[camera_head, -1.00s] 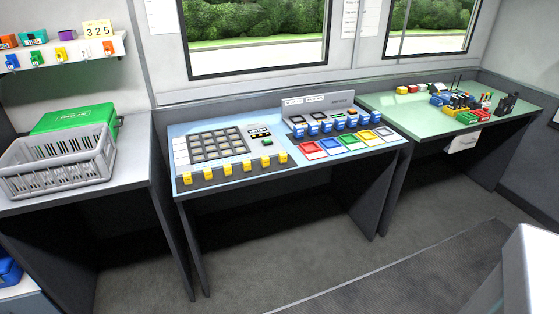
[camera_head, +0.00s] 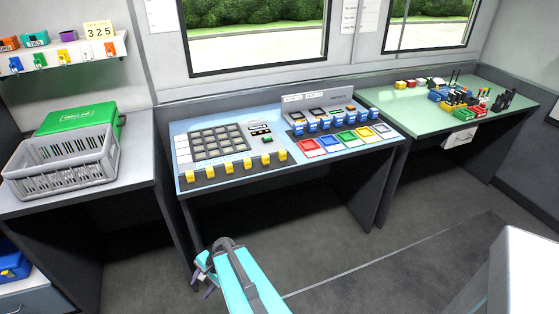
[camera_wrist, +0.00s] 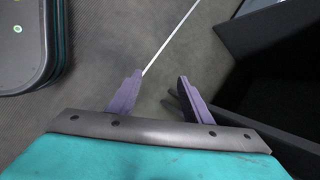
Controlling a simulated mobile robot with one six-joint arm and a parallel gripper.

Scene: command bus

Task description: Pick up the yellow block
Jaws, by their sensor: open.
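Several small yellow blocks (camera_head: 228,167) stand in a row along the front edge of the blue-topped console (camera_head: 184,132) in the head view. I cannot tell which one the task means. My gripper (camera_head: 205,280) is low in the head view, in front of the console and below the level of its top, apart from the blocks. In the wrist view my gripper (camera_wrist: 158,84) has its two purple fingers apart, with only floor between them. No yellow block shows in the wrist view.
Blue blocks (camera_head: 324,122) and coloured square pads (camera_head: 329,143) lie on the console's right half. A grey crate (camera_head: 62,168) and green case (camera_head: 78,119) sit on the left table. A green table (camera_head: 405,99) at right holds small items. Floor in front is open.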

